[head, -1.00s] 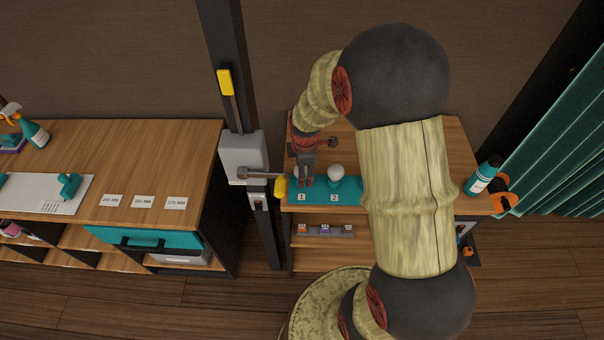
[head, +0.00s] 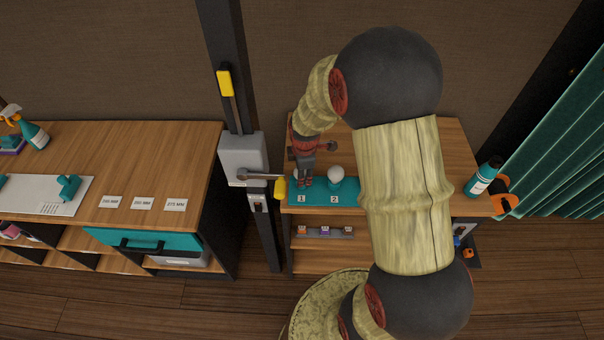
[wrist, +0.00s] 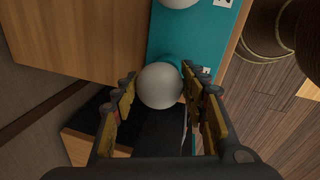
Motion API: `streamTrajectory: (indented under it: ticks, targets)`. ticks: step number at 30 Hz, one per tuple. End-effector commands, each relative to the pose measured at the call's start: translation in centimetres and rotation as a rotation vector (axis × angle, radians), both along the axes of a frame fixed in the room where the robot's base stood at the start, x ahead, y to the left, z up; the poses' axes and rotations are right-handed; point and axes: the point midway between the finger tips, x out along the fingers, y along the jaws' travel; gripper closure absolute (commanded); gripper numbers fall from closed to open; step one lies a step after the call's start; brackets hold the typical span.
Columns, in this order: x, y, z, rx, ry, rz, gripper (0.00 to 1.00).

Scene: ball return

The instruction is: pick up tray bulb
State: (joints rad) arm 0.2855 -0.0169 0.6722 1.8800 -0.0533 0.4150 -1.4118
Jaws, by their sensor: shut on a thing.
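A teal tray (head: 352,192) with labels 1 and 2 sits on the front edge of the right wooden table. My gripper (head: 305,184) is at position 1 of the tray. In the wrist view my gripper (wrist: 160,108) is shut on a round white bulb (wrist: 160,86), which sits between its two fingers. A teal round part of the tray (wrist: 172,60) shows just beyond it; I cannot tell whether they touch. In the head view the gripper mostly hides this bulb. A second white bulb (head: 335,175) stands at position 2.
A post with a grey box (head: 243,158) and a lever with a yellow end (head: 280,188) stands close left of my gripper. A teal bottle (head: 484,178) stands at the table's right. Small items (head: 325,231) sit on the shelf below.

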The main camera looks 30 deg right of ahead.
Motion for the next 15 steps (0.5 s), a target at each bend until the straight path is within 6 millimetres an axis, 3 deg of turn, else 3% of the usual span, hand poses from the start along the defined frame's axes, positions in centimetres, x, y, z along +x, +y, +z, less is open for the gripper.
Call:
streamTrajectory:
  ticks: [10,15]
  targets:
    - [0.0,0.0,0.1,0.000,0.000,0.000,0.77]
    - [0.1,0.0,1.2,-0.001,-0.002,0.000,0.77]
